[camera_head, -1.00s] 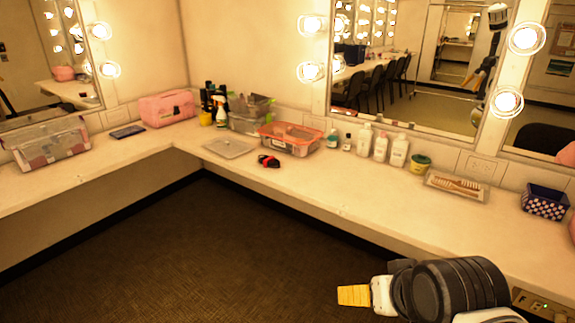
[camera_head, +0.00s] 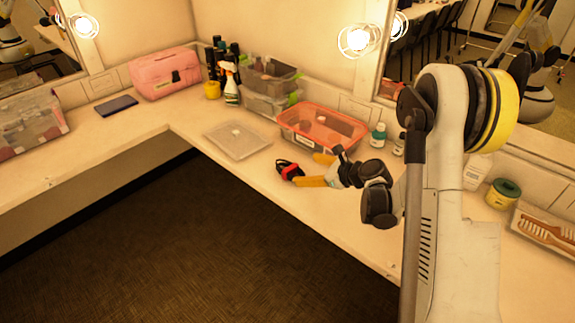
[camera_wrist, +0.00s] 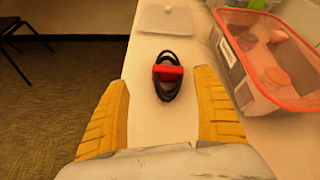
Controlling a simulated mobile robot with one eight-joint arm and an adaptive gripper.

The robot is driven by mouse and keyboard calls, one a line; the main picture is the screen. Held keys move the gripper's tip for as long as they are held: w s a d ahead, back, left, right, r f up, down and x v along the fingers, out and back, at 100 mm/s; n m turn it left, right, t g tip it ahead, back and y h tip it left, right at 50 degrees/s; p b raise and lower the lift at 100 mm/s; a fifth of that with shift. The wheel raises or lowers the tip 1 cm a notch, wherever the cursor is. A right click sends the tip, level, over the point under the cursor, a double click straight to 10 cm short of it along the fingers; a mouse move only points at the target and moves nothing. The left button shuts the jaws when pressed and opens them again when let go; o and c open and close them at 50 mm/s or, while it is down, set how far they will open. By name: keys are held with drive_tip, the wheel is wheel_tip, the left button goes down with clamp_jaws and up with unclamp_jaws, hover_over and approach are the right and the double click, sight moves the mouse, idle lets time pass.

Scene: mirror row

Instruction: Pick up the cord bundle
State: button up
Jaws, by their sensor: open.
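The cord bundle is a small black loop with a red band (camera_wrist: 167,73). It lies on the white counter near its front edge. In the head view the cord bundle (camera_head: 287,169) is just left of my gripper (camera_head: 312,170). In the wrist view my gripper (camera_wrist: 164,115) has its two yellow fingers spread wide, with nothing between the tips. The cord bundle lies ahead of the fingertips, roughly centred between them.
A clear box with an orange-red rim (camera_head: 322,108) stands close behind the cord bundle. A flat translucent lid (camera_head: 237,140) lies to its left. Small bottles (camera_head: 378,136) stand right of the box. The counter's front edge drops to dark carpet (camera_head: 200,250).

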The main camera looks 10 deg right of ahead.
sight(298, 174)
drive_tip(key=f+m, duration=0.1)
drive_tip(key=d+f+m, duration=0.1)
drive_tip(key=shift+w+f+t, duration=0.15)
drive_tip(key=shift+f+t, duration=0.15)
drive_tip(key=shift+f, duration=0.1)
drive_tip(key=shift+w+d+f+m, duration=0.1)
drive_tip(key=shift+f+m, duration=0.25)
drive_tip(key=shift+m, duration=0.05)
drive_tip(key=shift+w+f+y, duration=0.25)
drive_tip(key=shift+y, duration=0.05)
drive_tip(key=b+x, duration=0.1)
drive_tip(key=x, duration=0.4)
drive_tip(key=b+x, duration=0.3)
drive_tip(key=x, duration=0.2)
drive_tip(key=shift+w+d, duration=0.1)
drive_tip(key=shift+w, duration=0.15)
drive_tip(key=c, duration=1.4)
